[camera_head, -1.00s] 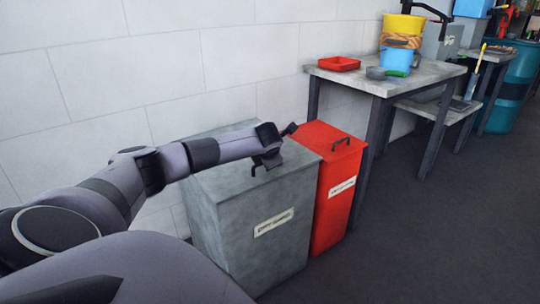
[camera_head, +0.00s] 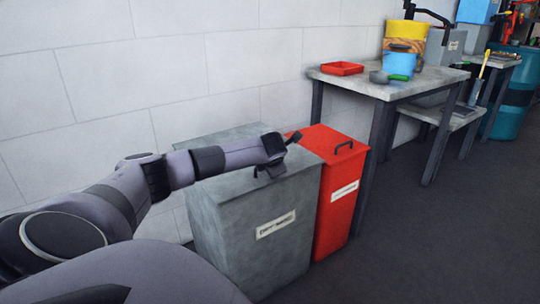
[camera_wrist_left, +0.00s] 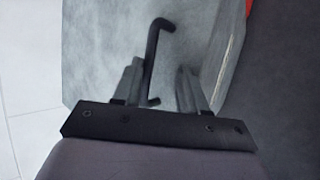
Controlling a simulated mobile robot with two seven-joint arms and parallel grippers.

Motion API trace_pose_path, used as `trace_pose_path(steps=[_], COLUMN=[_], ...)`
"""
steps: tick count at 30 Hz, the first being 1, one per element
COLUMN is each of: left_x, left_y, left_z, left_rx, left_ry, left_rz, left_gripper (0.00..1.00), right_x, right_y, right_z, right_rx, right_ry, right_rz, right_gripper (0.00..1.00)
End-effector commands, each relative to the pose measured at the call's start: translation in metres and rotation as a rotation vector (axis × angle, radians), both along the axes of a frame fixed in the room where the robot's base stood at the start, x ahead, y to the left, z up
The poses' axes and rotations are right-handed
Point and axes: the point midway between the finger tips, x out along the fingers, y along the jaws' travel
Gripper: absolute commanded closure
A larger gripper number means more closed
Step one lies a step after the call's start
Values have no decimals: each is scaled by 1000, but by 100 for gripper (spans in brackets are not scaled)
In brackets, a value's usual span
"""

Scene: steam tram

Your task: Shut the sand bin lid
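A grey bin (camera_head: 240,222) with a white label stands against the wall. Its flat top (camera_head: 225,195) looks closed, with a dark bar handle that shows clearly in the left wrist view (camera_wrist_left: 153,50). A red bin (camera_head: 335,215) with a black handle (camera_head: 344,147) stands beside it, its top also closed. My right gripper is out of view.
A teal drum (camera_head: 514,95) stands far right. The dark floor (camera_head: 430,245) in front is clear.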

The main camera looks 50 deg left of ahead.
Motion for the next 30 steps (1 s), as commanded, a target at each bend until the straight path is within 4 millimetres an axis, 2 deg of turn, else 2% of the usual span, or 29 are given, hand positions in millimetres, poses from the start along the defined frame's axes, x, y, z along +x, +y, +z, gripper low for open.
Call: trace_pose_path(steps=[1, 5, 11, 21, 30], left_x=[-3, -4, -12, -29, -34], left_y=[-8, -10, -21, -38, -42], left_z=[-16, -12, 6, 45, 55], left_rx=[-15, -14, -11, -1, 3], left_ry=[25, 25, 22, 3, -3], left_rz=[-11, -12, -13, -5, 0], left_gripper=[62, 62, 62, 62, 62], right_x=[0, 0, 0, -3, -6], right_y=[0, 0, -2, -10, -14], right_z=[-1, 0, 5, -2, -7], right_rx=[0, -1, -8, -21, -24], right_ry=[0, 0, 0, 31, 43], right_rz=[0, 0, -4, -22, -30], right_gripper=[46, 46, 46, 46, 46])
